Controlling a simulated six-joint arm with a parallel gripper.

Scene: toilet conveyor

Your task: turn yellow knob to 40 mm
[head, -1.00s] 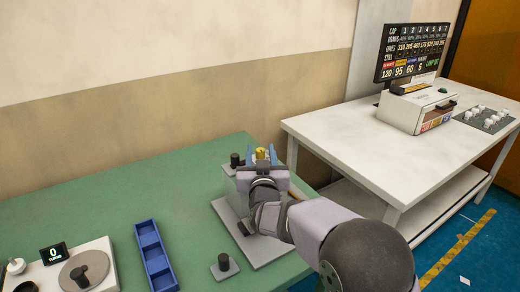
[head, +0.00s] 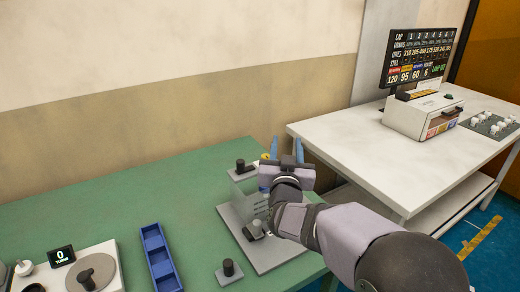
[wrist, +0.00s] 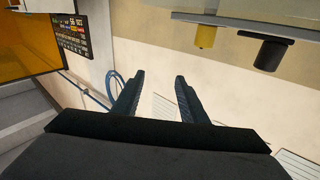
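The yellow knob (wrist: 206,36) hangs at the upper middle right of the wrist view, beside a black knob (wrist: 270,53) on the same fixture. In the head view only a sliver of the yellow knob (head: 265,157) shows, beside my gripper. My gripper (head: 287,148) is over the right side of the fixture on the green table. In the wrist view my gripper's fingers (wrist: 160,78) are apart with nothing between them. The yellow knob is outside the fingers, above and to their right in that view. Any scale or reading for the knob cannot be made out.
The fixture has a grey base plate (head: 284,258); my arm hides part of it. A black knob on a small plate (head: 229,268) stands in front. A blue tray (head: 158,255) and a turntable unit (head: 112,258) are to the left. A white table (head: 345,147) is at right.

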